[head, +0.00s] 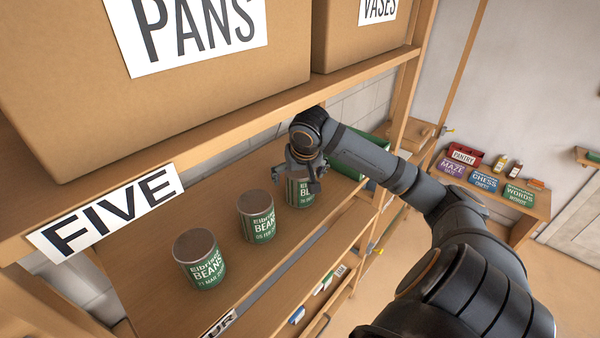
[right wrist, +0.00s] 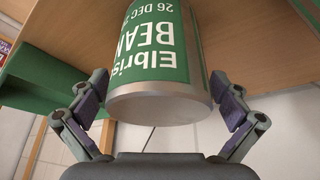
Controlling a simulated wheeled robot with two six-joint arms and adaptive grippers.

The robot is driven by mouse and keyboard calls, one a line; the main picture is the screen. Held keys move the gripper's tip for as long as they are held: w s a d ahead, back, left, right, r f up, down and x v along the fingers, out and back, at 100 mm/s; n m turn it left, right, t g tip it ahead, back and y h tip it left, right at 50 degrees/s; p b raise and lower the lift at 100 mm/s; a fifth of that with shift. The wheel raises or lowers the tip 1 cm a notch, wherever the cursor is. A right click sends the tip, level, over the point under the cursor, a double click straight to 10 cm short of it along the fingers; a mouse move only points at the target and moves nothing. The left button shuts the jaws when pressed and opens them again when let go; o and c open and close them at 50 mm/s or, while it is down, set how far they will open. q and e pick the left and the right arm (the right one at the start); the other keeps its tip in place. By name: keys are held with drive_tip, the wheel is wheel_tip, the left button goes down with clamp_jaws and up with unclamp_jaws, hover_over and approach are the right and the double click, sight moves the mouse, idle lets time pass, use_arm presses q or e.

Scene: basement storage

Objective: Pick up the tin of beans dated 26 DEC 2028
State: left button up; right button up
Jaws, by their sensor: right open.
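Three green tins of beans with metal lids stand in a row on the wooden shelf. The near tin (head: 200,262) reads 31 MAR, its year unclear. The middle tin (head: 257,218) seems to read 05 FEB. The far tin (head: 299,194) is partly hidden by my right gripper (head: 304,178). In the right wrist view this tin (right wrist: 155,50) appears upside down and reads "26 DEC 2", the rest of the year cut off. My right gripper (right wrist: 160,85) is open, with one finger on either side of the tin's lid end. My left gripper is out of view.
Cardboard boxes marked PANS (head: 160,80) and VASES (head: 365,35) stand on the shelf above, close over the tins. A green box (head: 358,157) lies beyond the far tin. A FIVE label (head: 108,212) marks the upper shelf edge. Game boxes (head: 483,180) sit on a distant shelf.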

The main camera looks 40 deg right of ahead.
drive_tip(key=shift+d+f, duration=0.1)
drive_tip(key=c, duration=1.7)
drive_tip(key=shift+w, duration=0.1)
drive_tip(key=shift+c, duration=0.2)
drive_tip(key=shift+r+b, duration=0.3)
drive_tip(key=shift+b, duration=0.05)
drive_tip(key=s+a+b, duration=0.1)
drive_tip(key=s+b, duration=0.1)
drive_tip(key=b, duration=0.2)
drive_tip(key=s+a+b, duration=0.2)
drive_tip(key=s+b, duration=0.1)
drive_tip(key=b, duration=0.2)
drive_tip(key=s+a+b, duration=0.1)
drive_tip(key=s+b, duration=0.2)
drive_tip(key=b, duration=0.2)
drive_tip(key=shift+s+a+f, duration=0.1)
drive_tip(key=shift+s+a, duration=0.1)
drive_tip(key=shift+a, duration=0.15)
drive_tip(key=s+a, duration=0.1)
drive_tip(key=s, duration=0.1)
drive_tip(key=s+a+b, duration=0.1)
drive_tip(key=s, duration=0.1)
drive_tip(key=s+a+r+b, duration=0.1)
drive_tip(key=s, duration=0.1)
drive_tip(key=shift+s+a+r, duration=0.1)
drive_tip(key=shift+s+a, duration=0.1)
drive_tip(key=shift+s, duration=0.05)
drive_tip(key=shift+s+a, duration=0.3)
drive_tip(key=shift+s, duration=0.2)
